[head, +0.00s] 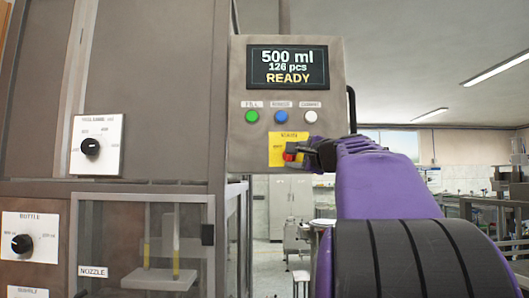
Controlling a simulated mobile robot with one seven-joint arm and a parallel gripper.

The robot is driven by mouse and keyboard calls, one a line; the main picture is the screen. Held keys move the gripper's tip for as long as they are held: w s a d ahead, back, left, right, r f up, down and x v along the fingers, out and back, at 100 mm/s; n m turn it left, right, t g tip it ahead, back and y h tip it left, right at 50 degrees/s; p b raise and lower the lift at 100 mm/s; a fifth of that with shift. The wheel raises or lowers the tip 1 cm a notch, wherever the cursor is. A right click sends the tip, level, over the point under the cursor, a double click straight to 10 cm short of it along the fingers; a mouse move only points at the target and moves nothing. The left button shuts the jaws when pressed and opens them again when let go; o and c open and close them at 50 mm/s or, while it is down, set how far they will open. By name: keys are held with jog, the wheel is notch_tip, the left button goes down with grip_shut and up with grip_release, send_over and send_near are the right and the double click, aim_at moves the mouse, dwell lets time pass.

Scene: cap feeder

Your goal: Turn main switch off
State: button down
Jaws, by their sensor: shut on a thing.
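The main switch is a red knob (289,157) on a yellow plate (275,158) at the bottom of the grey control panel (239,105). My gripper (295,150) comes in from the right on my purple arm. Its dark fingers are at the red knob and shut on it. They hide much of the knob and the right part of the plate, so the knob's angle is hard to read. The display (287,67) above is lit and reads "500 ml, 126 pcs, READY".
Green (251,116), blue (281,117) and white (310,116) buttons sit in a row just above the switch. Black rotary knobs labelled on white plates, one of them the bottle knob (22,244), are on the cabinet at left. A clear-fronted nozzle compartment (145,205) is below.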

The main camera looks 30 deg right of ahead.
jog(key=n+g+p, duration=0.1)
jog(key=n+p, duration=0.1)
jog(key=n, duration=0.1)
jog(key=n+g+p, duration=0.2)
jog(key=n, duration=0.1)
jog(key=r+n+g+p, duration=0.1)
jog(key=n+p, duration=0.1)
jog(key=n, duration=0.2)
jog(key=shift+a+g+h, duration=0.15)
jog(key=shift+g+h, duration=0.15)
dwell(0.5)
jog(key=shift+c, duration=1.6)
grip_release()
jog(key=shift+w, duration=0.1)
